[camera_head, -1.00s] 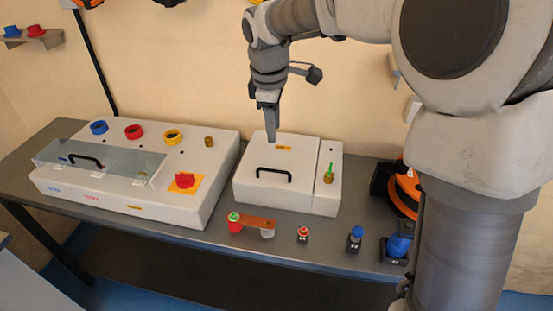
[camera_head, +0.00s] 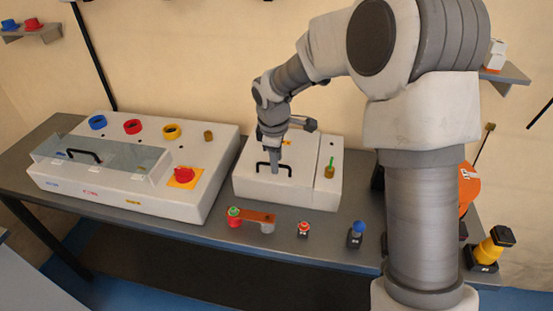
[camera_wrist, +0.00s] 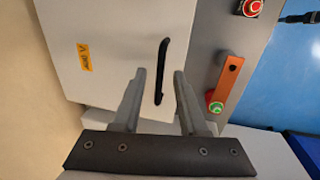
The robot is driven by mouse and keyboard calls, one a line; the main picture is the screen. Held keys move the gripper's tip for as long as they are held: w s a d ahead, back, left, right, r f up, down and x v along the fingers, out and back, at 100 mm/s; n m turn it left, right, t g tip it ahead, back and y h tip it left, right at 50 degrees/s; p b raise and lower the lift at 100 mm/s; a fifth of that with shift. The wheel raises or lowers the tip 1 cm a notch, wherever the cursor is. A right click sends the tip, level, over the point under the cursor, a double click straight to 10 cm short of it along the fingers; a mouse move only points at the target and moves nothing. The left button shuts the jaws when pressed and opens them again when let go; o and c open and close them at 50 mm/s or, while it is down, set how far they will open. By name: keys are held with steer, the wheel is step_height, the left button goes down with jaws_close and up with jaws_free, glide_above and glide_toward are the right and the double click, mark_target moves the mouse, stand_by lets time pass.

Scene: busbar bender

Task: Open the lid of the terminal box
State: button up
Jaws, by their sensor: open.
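The terminal box (camera_head: 320,196) is a white box in the middle of the bench. Its lid (camera_head: 252,160) is shut and flat, with a black bar handle (camera_head: 262,171). My gripper (camera_head: 275,170) points down over the lid at the handle. In the wrist view the handle (camera_wrist: 160,65) stands in line with the gap between the two open fingers of my gripper (camera_wrist: 160,74). I see no finger clearly touching it. An orange label (camera_wrist: 84,57) also shows on the lid. My wrist hides part of the lid in the head view.
A green key (camera_head: 330,165) stands in a brass lock on the box's right strip. A larger white console (camera_head: 180,205) with coloured rings and a red knob stands on the left. In front lie an orange busbar (camera_head: 256,216), a red button (camera_head: 303,229) and a blue-topped part (camera_head: 357,232).

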jaws_close()
stand_by(1.4)
